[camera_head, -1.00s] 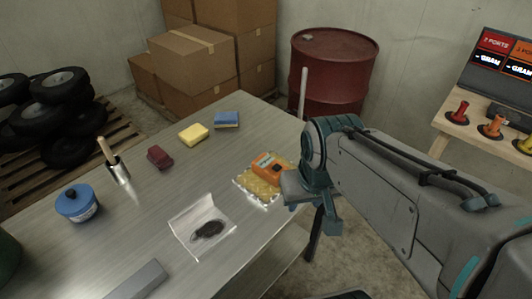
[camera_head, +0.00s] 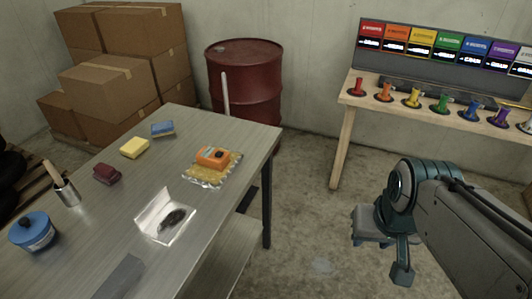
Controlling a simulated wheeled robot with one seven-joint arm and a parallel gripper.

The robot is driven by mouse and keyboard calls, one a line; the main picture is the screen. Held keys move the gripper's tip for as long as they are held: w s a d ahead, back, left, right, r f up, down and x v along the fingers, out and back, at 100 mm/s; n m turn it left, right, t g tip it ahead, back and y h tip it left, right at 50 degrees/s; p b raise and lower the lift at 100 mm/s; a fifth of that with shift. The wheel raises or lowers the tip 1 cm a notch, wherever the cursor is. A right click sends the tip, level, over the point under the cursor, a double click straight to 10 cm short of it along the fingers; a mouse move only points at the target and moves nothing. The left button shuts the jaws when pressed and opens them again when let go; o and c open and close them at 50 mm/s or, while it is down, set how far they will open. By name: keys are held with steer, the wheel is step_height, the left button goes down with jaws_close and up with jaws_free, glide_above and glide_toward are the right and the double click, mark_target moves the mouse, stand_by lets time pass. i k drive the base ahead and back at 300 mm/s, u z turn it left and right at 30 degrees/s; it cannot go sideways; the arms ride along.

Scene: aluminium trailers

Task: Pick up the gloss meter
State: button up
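A small orange device with a dark round part on top (camera_head: 213,157), which looks like the gloss meter, rests on a yellow, clear-edged packet (camera_head: 209,180) near the right edge of the metal table (camera_head: 105,225). My gripper (camera_head: 385,255) is over the floor, well to the right of the table and apart from the device. Its fingers are seen at an angle, so how far apart they are does not show. I see nothing held in it.
On the table are a clear bag with a dark item (camera_head: 172,220), a blue tub (camera_head: 33,231), a metal cup (camera_head: 67,192), and dark red (camera_head: 107,174), yellow (camera_head: 134,148) and blue (camera_head: 162,129) blocks. A red drum (camera_head: 245,85) stands behind. A workbench (camera_head: 345,130) stands at back right.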

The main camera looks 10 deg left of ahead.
mark_target(205, 157)
steer(key=z, duration=0.15)
steer(key=k, duration=0.3)
steer(key=z, duration=0.4)
steer(key=i, duration=1.4)
steer(key=u, duration=1.55)
steer(key=i, duration=0.85)
steer(key=u, duration=0.95)
